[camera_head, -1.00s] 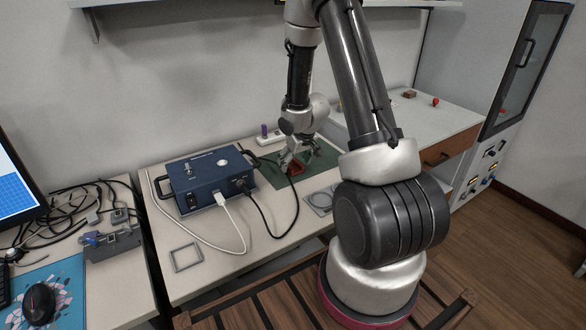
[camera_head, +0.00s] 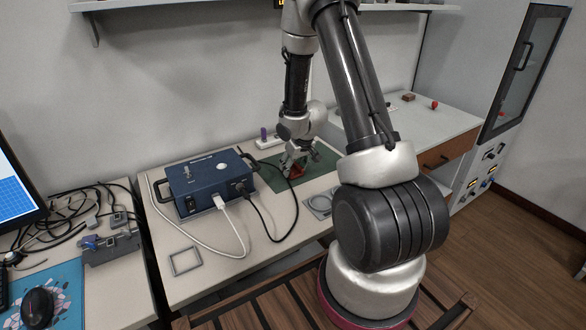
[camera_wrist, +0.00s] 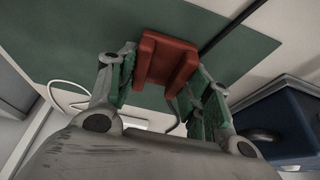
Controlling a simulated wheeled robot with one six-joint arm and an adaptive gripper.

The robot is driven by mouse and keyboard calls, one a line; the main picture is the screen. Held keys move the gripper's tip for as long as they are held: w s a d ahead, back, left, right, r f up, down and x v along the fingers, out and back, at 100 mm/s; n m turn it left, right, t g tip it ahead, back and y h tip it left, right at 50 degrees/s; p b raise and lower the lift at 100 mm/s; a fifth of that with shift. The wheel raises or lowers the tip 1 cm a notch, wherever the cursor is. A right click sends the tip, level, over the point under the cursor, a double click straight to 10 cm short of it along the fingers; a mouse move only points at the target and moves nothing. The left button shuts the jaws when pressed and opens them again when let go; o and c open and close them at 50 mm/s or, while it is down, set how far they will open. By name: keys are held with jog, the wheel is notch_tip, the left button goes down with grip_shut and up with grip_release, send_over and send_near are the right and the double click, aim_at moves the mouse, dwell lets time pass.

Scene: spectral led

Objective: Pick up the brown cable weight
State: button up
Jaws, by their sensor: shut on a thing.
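The brown cable weight (camera_wrist: 168,58) is a reddish-brown grooved block. In the wrist view it sits between the green-padded fingers of my gripper (camera_wrist: 166,82), which are shut on it. In the head view the cable weight (camera_head: 295,173) shows as a small red patch under my gripper (camera_head: 296,167), low over the green mat (camera_head: 322,161). Fingers partly hide it there. I cannot tell whether it touches the mat.
A blue box (camera_head: 212,184) with a white and a black cable stands left of the gripper. A purple-topped item (camera_head: 264,133) and a white power strip (camera_head: 270,142) lie behind. A grey frame (camera_head: 186,260) lies at the front left. A side table (camera_head: 440,125) holds small items.

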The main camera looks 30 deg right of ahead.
notch_tip(320, 180, up, 10)
dwell(0.6)
jog(key=shift+d+f, duration=0.1)
dwell(0.5)
